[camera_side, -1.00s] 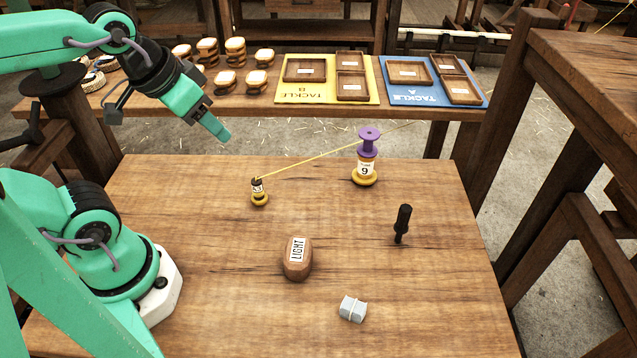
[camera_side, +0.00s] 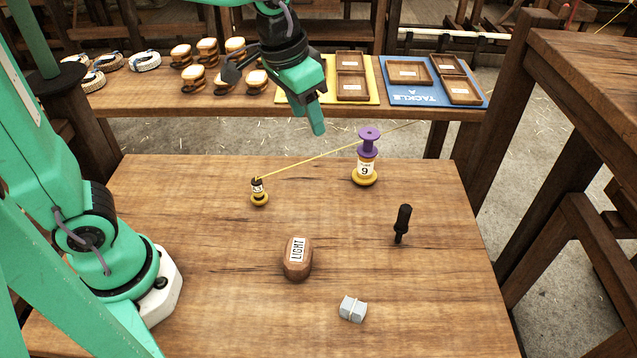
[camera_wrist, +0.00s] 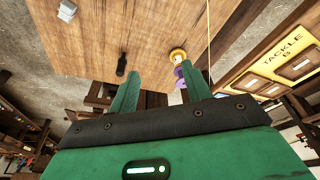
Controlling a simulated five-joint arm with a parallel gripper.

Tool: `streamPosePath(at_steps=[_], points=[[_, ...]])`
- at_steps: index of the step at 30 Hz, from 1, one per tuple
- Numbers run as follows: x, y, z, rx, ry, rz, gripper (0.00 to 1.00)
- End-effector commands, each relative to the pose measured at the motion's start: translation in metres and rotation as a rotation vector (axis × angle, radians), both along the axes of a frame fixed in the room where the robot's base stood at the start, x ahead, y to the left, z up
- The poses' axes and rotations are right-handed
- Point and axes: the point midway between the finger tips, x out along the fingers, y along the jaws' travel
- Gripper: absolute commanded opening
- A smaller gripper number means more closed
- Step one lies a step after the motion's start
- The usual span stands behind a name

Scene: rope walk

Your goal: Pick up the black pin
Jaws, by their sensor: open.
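In the wrist view the black pin (camera_wrist: 121,65) shows just beyond the tip of the left finger. My gripper (camera_side: 317,128) is raised above the far side of the table, up and to the left of the pin in the side view. In the wrist view my gripper (camera_wrist: 160,80) has its two green fingers apart, with nothing between them. It does not touch the pin.
A brown block (camera_side: 298,258) labelled LIGHT and a grey tied block (camera_side: 353,309) lie nearer. The table around the pin is clear.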

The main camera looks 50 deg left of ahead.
Motion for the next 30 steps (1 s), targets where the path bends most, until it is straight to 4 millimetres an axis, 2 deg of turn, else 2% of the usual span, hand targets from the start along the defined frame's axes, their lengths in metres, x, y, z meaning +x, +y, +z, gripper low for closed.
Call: streamPosePath(at_steps=[6, 15, 24, 30], points=[[0.032, -0.035, -0.021, 0.015, 0.063, -0.055, 0.49], [0.066, -0.087, -0.06, 0.041, 0.139, -0.126, 0.49], [0.088, -0.14, -0.11, 0.072, 0.21, -0.192, 0.49], [0.093, -0.161, -0.133, 0.087, 0.237, -0.219, 0.49]])
